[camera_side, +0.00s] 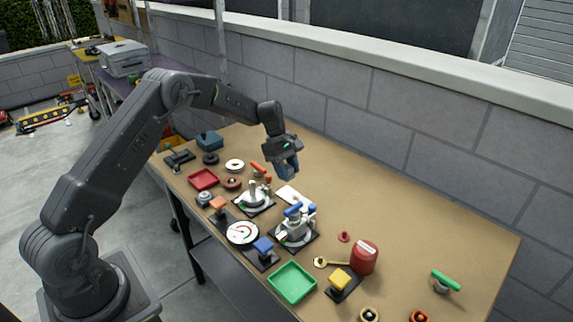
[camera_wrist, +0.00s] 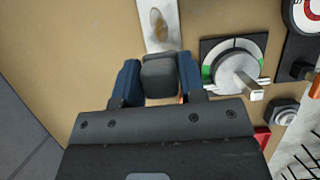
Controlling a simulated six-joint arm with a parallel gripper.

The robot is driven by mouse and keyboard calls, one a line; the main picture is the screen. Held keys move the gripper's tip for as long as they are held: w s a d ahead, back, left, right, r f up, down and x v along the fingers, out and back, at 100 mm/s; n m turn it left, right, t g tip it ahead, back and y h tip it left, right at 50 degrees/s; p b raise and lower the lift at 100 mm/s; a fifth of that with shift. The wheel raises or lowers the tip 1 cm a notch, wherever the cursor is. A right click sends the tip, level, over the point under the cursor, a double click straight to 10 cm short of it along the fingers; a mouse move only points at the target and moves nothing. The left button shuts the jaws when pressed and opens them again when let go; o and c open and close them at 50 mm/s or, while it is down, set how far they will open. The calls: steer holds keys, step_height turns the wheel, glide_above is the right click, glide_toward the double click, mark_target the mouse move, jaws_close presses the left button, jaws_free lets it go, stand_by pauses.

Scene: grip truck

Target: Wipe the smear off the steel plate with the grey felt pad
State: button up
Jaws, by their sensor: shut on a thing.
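My gripper (camera_side: 288,172) hangs above the table near the wall, its blue fingers pointing down. In the wrist view my gripper (camera_wrist: 160,80) is shut on the dark grey felt pad (camera_wrist: 159,73), which sits between the two fingers. In the side view the pad cannot be made out. The steel plate (camera_side: 291,196) lies flat on the table just below and in front of my gripper. In the wrist view the plate (camera_wrist: 172,40) runs up from beyond the pad, with a brownish smear (camera_wrist: 158,24) on it. The near end of the plate is hidden by the pad.
A round dial with a lever valve (camera_wrist: 236,68) stands right of the plate in the wrist view. A blue-handled valve fixture (camera_side: 297,225), a red can (camera_side: 364,257), a green tray (camera_side: 292,283) and a red tray (camera_side: 203,179) share the table. The wall side is clear.

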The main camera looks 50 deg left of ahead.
mark_target(287, 192)
steer(key=shift+f, duration=2.4)
steer(key=shift+d+f, duration=0.55)
steer(key=shift+d, duration=2.95)
steer(key=shift+a, duration=3.4)
steer(key=shift+a+r, duration=0.15)
steer(key=shift+a, duration=0.05)
steer(key=shift+r, duration=3.9)
steer(key=shift+d, duration=0.1)
